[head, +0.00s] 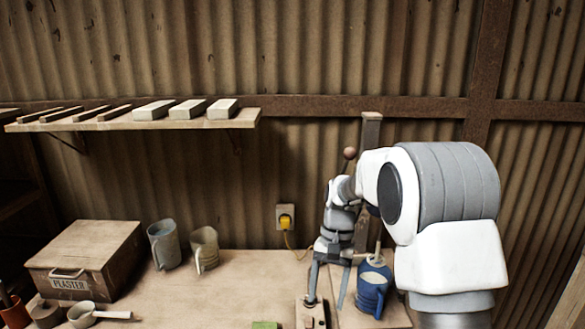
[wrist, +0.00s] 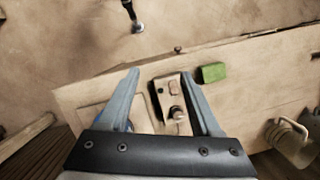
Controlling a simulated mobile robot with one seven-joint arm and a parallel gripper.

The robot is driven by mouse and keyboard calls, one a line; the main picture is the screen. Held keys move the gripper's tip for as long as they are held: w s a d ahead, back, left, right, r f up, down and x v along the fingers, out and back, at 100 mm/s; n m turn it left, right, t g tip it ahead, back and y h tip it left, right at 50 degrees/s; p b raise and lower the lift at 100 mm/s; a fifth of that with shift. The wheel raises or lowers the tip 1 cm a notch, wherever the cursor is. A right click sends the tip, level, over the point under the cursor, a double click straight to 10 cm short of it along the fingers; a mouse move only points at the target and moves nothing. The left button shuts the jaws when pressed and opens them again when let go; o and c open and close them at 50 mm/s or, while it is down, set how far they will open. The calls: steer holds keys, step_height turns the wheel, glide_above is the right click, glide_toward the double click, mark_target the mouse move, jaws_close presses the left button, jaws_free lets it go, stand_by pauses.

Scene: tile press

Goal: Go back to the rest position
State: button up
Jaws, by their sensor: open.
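My gripper (head: 325,303) hangs low over the right part of the workbench, fingers pointing down. In the wrist view the gripper (wrist: 160,72) is open, with its two blue-grey fingers apart and nothing clamped between them. A small wooden control box (wrist: 173,100) with a knob and small buttons shows between and below the fingers. The box also shows in the head view (head: 310,314) beside the fingertips. Whether a finger touches it I cannot tell. My arm's white and grey links hide part of the bench's right side.
A blue jug (head: 372,287) stands close right of my gripper. A post (head: 370,132) and a ball-topped lever (head: 350,153) rise behind. A green block (wrist: 214,73) lies near the box. Two mugs, a plaster box (head: 95,250) and a saucepan stand left. A shelf (head: 190,124) holds pale blocks.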

steer(key=s+d+r+n+t, duration=0.2)
steer(key=s+d+r+t, duration=0.2)
steer(key=s+r, duration=0.8)
steer(key=s+d+r+t, duration=0.1)
steer(key=s+t, duration=0.1)
steer(key=s, duration=0.4)
steer(key=s+d+r+n+t+h, duration=0.1)
steer(key=s+r+t, duration=0.1)
steer(key=s, duration=0.4)
steer(key=shift+s+d+n, duration=0.15)
steer(key=shift+d+n, duration=0.05)
steer(key=shift+n, duration=0.1)
